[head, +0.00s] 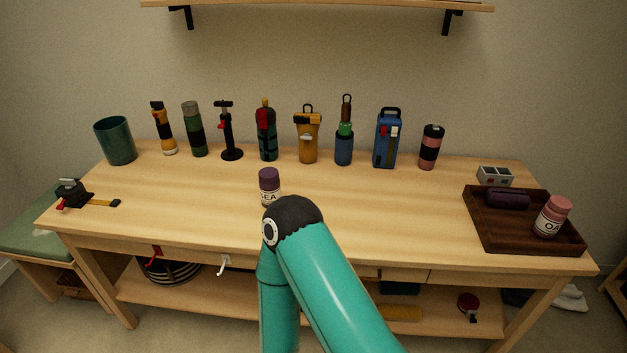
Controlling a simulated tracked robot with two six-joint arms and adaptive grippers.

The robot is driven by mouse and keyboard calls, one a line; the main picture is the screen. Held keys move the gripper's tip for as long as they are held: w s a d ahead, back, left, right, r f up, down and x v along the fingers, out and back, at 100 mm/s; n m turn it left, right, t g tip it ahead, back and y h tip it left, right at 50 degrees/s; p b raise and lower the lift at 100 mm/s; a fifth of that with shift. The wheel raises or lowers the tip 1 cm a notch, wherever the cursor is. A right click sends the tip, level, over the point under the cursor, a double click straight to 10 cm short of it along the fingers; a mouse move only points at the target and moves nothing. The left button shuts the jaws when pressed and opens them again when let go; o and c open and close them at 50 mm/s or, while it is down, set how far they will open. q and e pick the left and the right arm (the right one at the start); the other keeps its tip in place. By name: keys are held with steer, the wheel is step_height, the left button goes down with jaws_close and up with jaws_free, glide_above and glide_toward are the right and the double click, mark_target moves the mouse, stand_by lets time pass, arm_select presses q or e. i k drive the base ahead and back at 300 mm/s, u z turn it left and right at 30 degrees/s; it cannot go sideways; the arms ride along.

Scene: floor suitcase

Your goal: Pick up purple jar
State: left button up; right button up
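The purple jar (269,175) stands upright on the wooden table, left of the middle, with a dark purple lid and a pale label whose visible letters read "EA". Its lower part is partly hidden behind the dark elbow joint of my teal arm, which comes up from the bottom of the head view. I cannot tell how far the arm is from the jar in depth. Neither gripper shows in this view.
The table (390,215) is clear around the jar. Several bottles and tools line its back edge, including a teal cup (116,141). A dark tray (490,232) at right holds a pink jar (552,218) and a dark purple case (508,199). A shelf (320,5) hangs above.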

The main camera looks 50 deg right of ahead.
mark_target(269, 193)
steer(key=z, duration=0.3)
steer(key=i, duration=0.75)
steer(key=z, duration=0.45)
steer(key=k, duration=0.95)
steer(key=z, duration=0.2)
steer(key=i, duration=0.95)
steer(key=u, duration=0.05)
